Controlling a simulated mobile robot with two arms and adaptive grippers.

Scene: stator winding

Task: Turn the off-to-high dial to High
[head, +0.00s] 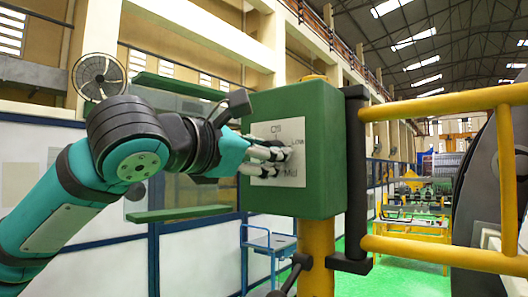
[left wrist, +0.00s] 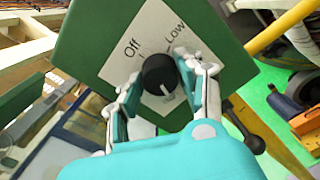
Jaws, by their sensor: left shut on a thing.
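A black round dial (left wrist: 160,74) with a white pointer mark sits on a pale label plate (left wrist: 128,68) on the front of a green box (head: 323,130). In the left wrist view the white mark faces downward, away from the words Off and Low. In the head view the fingers hide the dial. My right gripper is not in view.
The box stands on a yellow post (head: 317,240). Yellow rails (head: 440,103) with a black upright (head: 356,180) lie close to its right. A blue cart (head: 268,243) stands behind.

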